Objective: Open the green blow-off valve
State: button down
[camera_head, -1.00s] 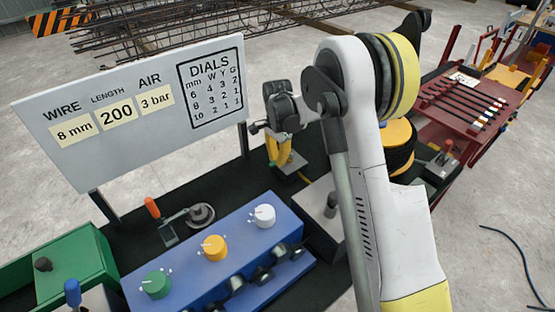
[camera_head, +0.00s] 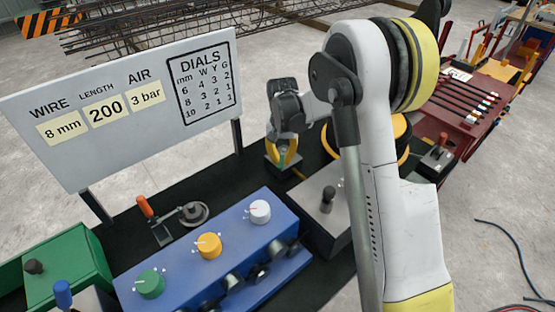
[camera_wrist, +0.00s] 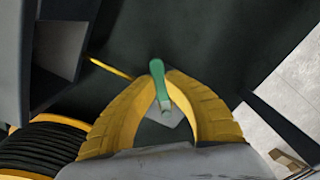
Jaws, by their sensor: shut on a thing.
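The green blow-off valve handle (camera_wrist: 158,72) is a small green lever in the middle of the wrist view, over a pale grey plate. My gripper (camera_wrist: 163,82) has its two curved yellow fingers shut on this lever, one on each side. In the head view, my gripper (camera_head: 283,165) points down at the dark bench top behind the blue dial box, with a bit of the green handle (camera_head: 284,156) showing between the yellow fingers. The rest of the valve is mostly hidden by the fingers.
A blue box (camera_head: 180,262) with green, yellow and white dials stands in front. A white sign board (camera_head: 130,110) rises at the left. A grey box with a black lever (camera_head: 327,200) and a yellow-black coil (camera_head: 402,130) stand close right of my gripper.

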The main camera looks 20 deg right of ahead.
jog(key=d+n, duration=0.1)
jog(key=n, duration=0.1)
jog(key=d+n, duration=0.1)
jog(key=n, duration=0.1)
jog(key=shift+s+f+n, duration=0.1)
jog(key=shift+s+n, duration=0.2)
jog(key=shift+s, duration=0.05)
jog(key=shift+w+d+n+b, duration=0.15)
jog(key=shift+d+n, duration=0.45)
jog(key=shift+n, duration=0.65)
jog(key=shift+w+d+n+b, duration=0.1)
jog(key=shift+d+n+b, duration=0.3)
jog(key=shift+n, duration=0.85)
jog(key=shift+d, duration=0.15)
jog(key=c, duration=1.4)
grip_release()
notch_tip(320, 180, up, 12)
jog(key=shift+r, duration=0.1)
